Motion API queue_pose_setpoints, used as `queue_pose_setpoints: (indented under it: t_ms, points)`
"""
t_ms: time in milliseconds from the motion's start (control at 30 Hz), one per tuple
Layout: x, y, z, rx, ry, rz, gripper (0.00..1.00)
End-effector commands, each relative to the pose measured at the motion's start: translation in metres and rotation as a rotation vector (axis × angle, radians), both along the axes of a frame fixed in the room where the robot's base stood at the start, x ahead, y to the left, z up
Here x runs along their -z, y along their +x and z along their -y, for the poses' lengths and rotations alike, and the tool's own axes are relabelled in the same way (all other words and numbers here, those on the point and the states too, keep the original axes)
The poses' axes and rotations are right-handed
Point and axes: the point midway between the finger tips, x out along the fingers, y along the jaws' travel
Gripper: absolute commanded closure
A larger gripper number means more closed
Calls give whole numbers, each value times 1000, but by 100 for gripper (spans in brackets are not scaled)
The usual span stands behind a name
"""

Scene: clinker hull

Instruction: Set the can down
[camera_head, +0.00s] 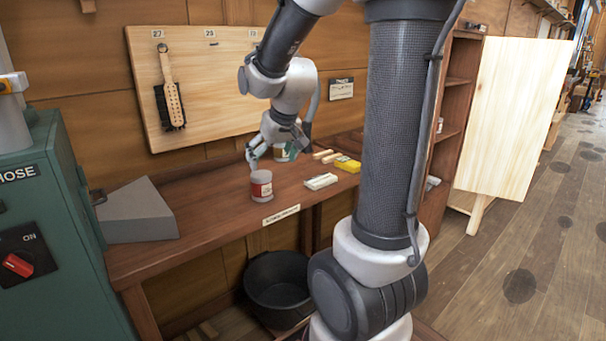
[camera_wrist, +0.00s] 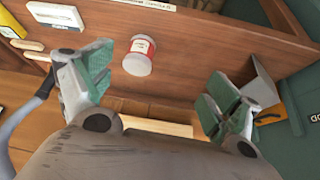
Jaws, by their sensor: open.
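A can (camera_head: 261,186) with a red-and-white label stands upright on the wooden bench (camera_head: 225,205), near its front edge. A can with a red-and-white label (camera_wrist: 139,57) also shows in the wrist view, resting on the bench beyond my fingers and nearer the left one. My gripper (camera_head: 277,150) is above the bench, behind and above the can in the head view. In the wrist view my gripper (camera_wrist: 163,66) has its green-padded fingers wide apart with nothing between the pads.
A white block (camera_head: 321,181), a yellow box (camera_head: 347,164) and wooden sticks lie right of the can. A grey wedge (camera_head: 138,212) is at the bench's left end. A pegboard with a brush (camera_head: 170,100) hangs behind. A black tub (camera_head: 277,287) stands below.

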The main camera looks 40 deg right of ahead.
Motion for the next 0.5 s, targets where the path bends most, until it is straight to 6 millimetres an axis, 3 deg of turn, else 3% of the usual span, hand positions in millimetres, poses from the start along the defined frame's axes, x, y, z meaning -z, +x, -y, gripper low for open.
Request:
queue_pose_setpoints:
  t_ms: [33, 100, 300, 400, 500]
  points:
    - [-18, -28, -10, -15, 1, -4, 10]
    - [-32, -69, -21, -34, 3, -31, 10]
    - [-47, -170, -39, -74, 3, -97, 10]
    - [-46, -201, -42, -84, 2, -119, 10]
    - [-45, -217, -43, -89, 1, -133, 10]
